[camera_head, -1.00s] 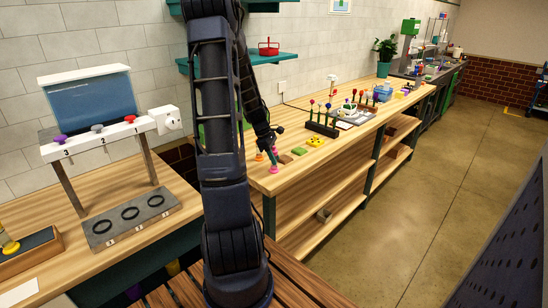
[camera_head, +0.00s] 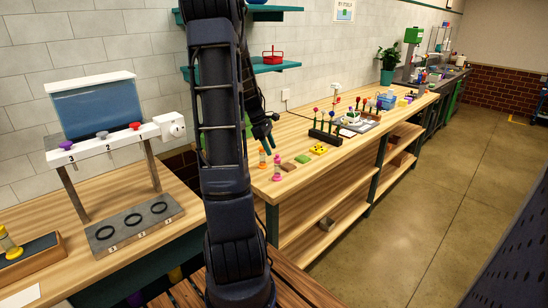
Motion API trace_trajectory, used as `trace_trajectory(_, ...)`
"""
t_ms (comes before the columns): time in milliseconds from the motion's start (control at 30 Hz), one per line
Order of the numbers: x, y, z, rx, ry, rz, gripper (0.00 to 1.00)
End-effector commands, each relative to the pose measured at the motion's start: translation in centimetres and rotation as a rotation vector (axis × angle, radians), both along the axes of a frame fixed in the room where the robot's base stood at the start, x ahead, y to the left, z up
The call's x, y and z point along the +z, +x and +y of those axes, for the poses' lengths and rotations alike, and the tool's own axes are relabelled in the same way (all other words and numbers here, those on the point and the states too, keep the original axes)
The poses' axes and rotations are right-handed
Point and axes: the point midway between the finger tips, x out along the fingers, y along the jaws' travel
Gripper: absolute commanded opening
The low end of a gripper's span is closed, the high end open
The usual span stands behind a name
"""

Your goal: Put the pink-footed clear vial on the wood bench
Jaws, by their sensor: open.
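The pink-footed clear vial (camera_head: 277,168) stands upright near the front left end of the wood bench (camera_head: 300,176), with pink at its top and foot. An orange-ended vial (camera_head: 262,158) stands just behind and left of it. My gripper (camera_head: 268,146) is above and slightly left of the pink-footed vial, apart from it, open and empty. My arm hides part of the bench's left end.
Near the vials lie a brown block (camera_head: 288,166), a green block (camera_head: 302,159) and a yellow block (camera_head: 319,149). A dark rack with coloured knobs (camera_head: 322,136) stands farther along. A dispenser stand (camera_head: 108,145) with three numbered rings is at the left.

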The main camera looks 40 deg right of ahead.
Motion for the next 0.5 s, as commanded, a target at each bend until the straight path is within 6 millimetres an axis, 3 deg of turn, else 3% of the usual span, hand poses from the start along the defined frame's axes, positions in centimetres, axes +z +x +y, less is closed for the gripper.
trace_trajectory(200, 2.3, 0.8, 0.5, 0.0, -0.001, 0.0, 0.49)
trace_trajectory(500, 3.2, 1.2, 1.2, -0.004, -0.003, -0.011, 0.49)
